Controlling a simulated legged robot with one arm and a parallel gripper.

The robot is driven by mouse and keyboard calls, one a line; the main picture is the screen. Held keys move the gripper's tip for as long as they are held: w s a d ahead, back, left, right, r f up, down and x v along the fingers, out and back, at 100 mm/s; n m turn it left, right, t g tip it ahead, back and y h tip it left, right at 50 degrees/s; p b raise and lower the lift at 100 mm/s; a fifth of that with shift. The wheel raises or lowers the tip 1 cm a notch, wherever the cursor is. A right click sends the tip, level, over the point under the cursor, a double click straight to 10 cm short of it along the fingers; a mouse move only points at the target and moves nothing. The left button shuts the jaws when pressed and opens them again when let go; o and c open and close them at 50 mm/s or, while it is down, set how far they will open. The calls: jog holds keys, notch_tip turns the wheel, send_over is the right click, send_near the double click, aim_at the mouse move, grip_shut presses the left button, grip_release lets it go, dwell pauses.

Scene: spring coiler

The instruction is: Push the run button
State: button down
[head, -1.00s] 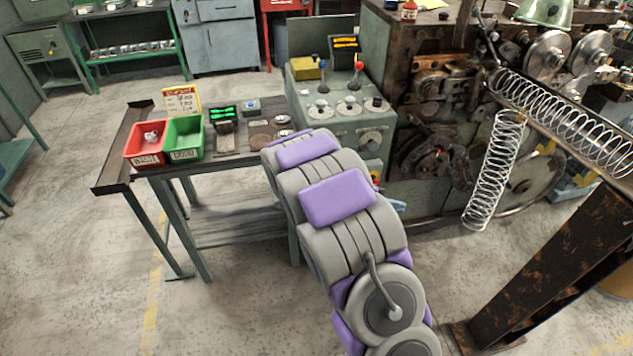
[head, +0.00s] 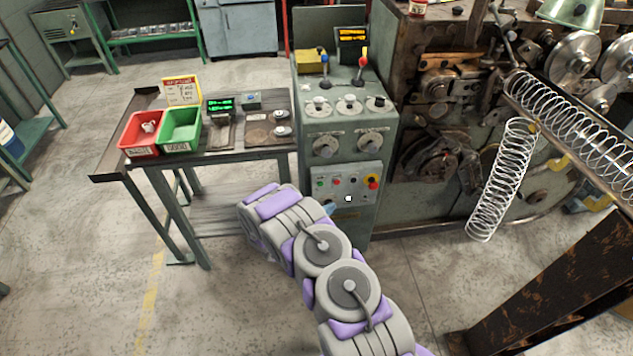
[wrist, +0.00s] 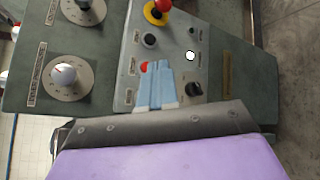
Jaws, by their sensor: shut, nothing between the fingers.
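The control panel (head: 346,189) on the front of the green cabinet carries several small controls. A green button (head: 319,183) sits at its left end, with a red button (head: 336,182) beside it. Their labels are too small to read, so I cannot confirm which is the run button. My gripper's blue fingers (wrist: 157,66) are shut and empty in front of the panel in the wrist view. The red button (wrist: 143,68) shows just beside the fingertips; the green button is hidden there. In the head view my gripper (head: 329,208) shows low at the panel's left side, mostly behind my arm.
A red-and-yellow mushroom button (head: 372,181) is at the panel's right end, with a white spot (head: 348,198) below the row. Two dial knobs (head: 325,146) are above. A table (head: 225,158) with bins stands left; the coiling machine is right.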

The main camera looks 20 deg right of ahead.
aim_at(320, 184)
jog(key=w+f+b, duration=0.2)
jog(key=w, duration=0.7)
jog(key=shift+w+d+f+n+t, duration=0.15)
jog(key=shift+w+d+n+t, duration=0.1)
jog(key=shift+d+n+t, duration=0.15)
dwell(0.4)
jog(key=shift+a+y, duration=0.15)
jog(key=shift+y, duration=0.15)
jog(key=shift+w+b, duration=0.1)
jog(key=shift+b, duration=0.2)
dwell(1.4)
jog(key=shift+w+d, duration=0.2)
jog(key=shift+w, duration=0.05)
